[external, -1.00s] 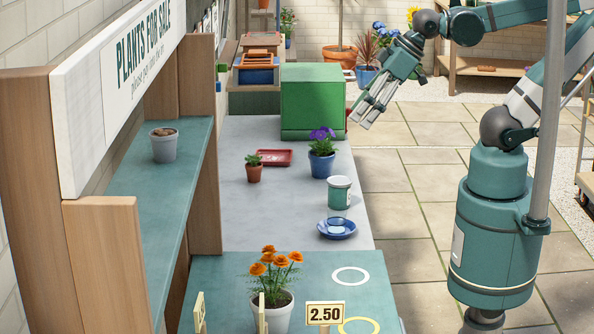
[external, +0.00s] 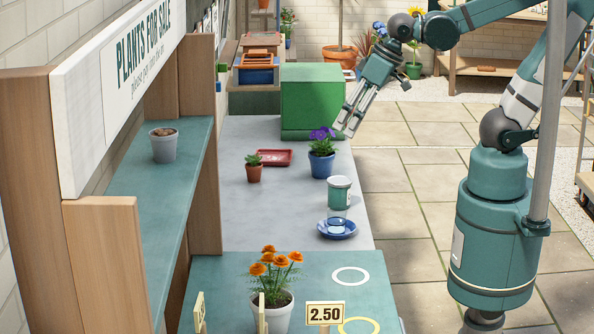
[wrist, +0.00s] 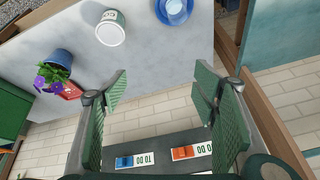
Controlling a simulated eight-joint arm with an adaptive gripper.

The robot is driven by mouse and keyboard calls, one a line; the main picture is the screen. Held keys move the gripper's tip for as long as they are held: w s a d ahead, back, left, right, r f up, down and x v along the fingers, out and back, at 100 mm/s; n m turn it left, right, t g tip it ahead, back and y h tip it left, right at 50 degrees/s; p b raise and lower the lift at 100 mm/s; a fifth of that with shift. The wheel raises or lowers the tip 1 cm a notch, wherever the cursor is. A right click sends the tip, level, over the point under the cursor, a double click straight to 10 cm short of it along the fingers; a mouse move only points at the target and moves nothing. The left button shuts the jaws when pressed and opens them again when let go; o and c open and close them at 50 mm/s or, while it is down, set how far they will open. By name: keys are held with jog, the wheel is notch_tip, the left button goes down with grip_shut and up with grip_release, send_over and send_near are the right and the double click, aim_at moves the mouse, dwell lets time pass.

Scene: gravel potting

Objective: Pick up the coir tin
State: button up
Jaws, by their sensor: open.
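The coir tin (external: 340,190) is a small green and white tin standing upright on the grey bench, behind the blue saucer (external: 325,234) and in front of the purple-flowered blue pot (external: 321,165). In the wrist view the tin (wrist: 110,28) shows at the upper left of centre, with part of its lettering visible. My gripper (external: 348,127) is open and empty, above and behind the tin, by the purple flowers and the bench's right edge. In the wrist view my gripper's green pads (wrist: 160,98) are wide apart, and the tin lies beyond them, not between them.
The blue pot (wrist: 60,62) also shows in the wrist view. A small terracotta pot (external: 254,174) and a red tray (external: 275,157) stand left of it. A green box (external: 311,100) stands behind. Bare bench lies left of the tin. Potted orange flowers (external: 280,262) stand in front.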

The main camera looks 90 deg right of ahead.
aim_at(340, 180)
jog(key=d+f+m+g, duration=0.2)
jog(key=d+f+m, duration=0.1)
jog(key=f, duration=0.3)
jog(key=w+d+f+m+g, duration=0.1)
jog(key=d+f+m, duration=0.3)
jog(key=f+m, duration=0.1)
jog(key=d+f+m+g+b, duration=0.1)
jog(key=d+f+m+g, duration=0.1)
jog(key=d+f+m, duration=0.2)
jog(key=shift+w+d+f+m+g, duration=0.1)
jog(key=shift+w+f+m+g, duration=0.1)
jog(key=shift+f, duration=0.55)
jog(key=shift+w+d+f+m+g, duration=0.1)
jog(key=shift+w+f, duration=0.1)
jog(key=shift+f, duration=0.55)
jog(key=shift+f, duration=0.15)
jog(key=shift+f+b, duration=0.4)
jog(key=shift+f, duration=0.75)
jog(key=shift+f, duration=0.1)
jog(key=shift+f+b, duration=0.75)
jog(key=shift+f, duration=1.75)
jog(key=shift+c, duration=0.7)
jog(key=c, duration=0.9)
